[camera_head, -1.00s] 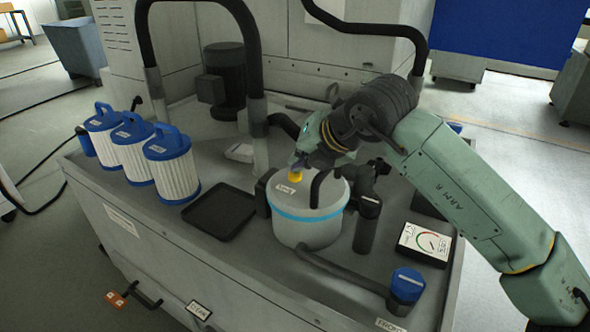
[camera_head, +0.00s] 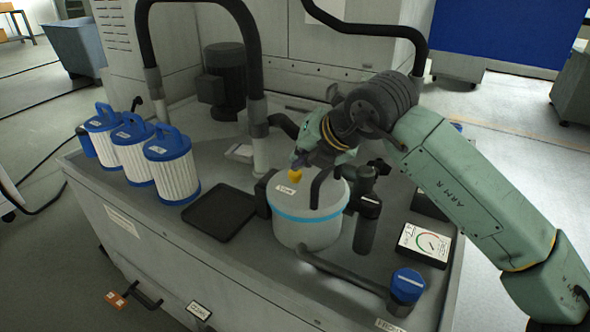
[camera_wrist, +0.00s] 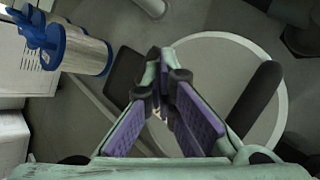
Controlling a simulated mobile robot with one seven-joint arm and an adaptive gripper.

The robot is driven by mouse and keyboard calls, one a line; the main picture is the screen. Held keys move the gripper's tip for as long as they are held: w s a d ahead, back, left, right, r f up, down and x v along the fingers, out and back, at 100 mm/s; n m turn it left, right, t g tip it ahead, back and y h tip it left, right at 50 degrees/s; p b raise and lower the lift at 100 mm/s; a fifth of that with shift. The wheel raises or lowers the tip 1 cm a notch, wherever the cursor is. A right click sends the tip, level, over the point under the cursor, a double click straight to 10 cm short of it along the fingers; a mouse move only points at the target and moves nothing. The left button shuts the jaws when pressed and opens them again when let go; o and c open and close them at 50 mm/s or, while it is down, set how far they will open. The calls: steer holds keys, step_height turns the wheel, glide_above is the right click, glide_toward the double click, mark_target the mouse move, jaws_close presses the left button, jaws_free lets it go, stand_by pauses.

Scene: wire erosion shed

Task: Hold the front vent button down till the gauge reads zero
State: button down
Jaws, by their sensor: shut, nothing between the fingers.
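The round grey housing (camera_head: 305,232) with a light blue band stands upright on the bench top. A yellow button (camera_head: 295,175) shows at its lid, beside a small white label. My gripper (camera_head: 299,161) is shut, its purple fingers right at the yellow button; I cannot tell whether they press it. In the wrist view my gripper (camera_wrist: 165,70) has its fingers together over the round lid (camera_wrist: 215,45), and they hide most of the button. The gauge (camera_head: 424,243), a white-faced dial with green and red marks, lies at the right; its reading is too small to tell.
Several white filter cartridges (camera_head: 172,165) with blue caps stand at the left. A black tray (camera_head: 219,213) lies left of the housing. A dark pipe (camera_head: 345,272) runs to a blue-capped fitting (camera_head: 407,286) at the front right. A black handle (camera_wrist: 255,100) rises beside my fingers.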

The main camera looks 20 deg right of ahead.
steer(key=shift+r, duration=0.6)
steer(key=shift+r, duration=0.15)
steer(key=shift+r+p, duration=1.4)
steer(key=shift+r, duration=1)
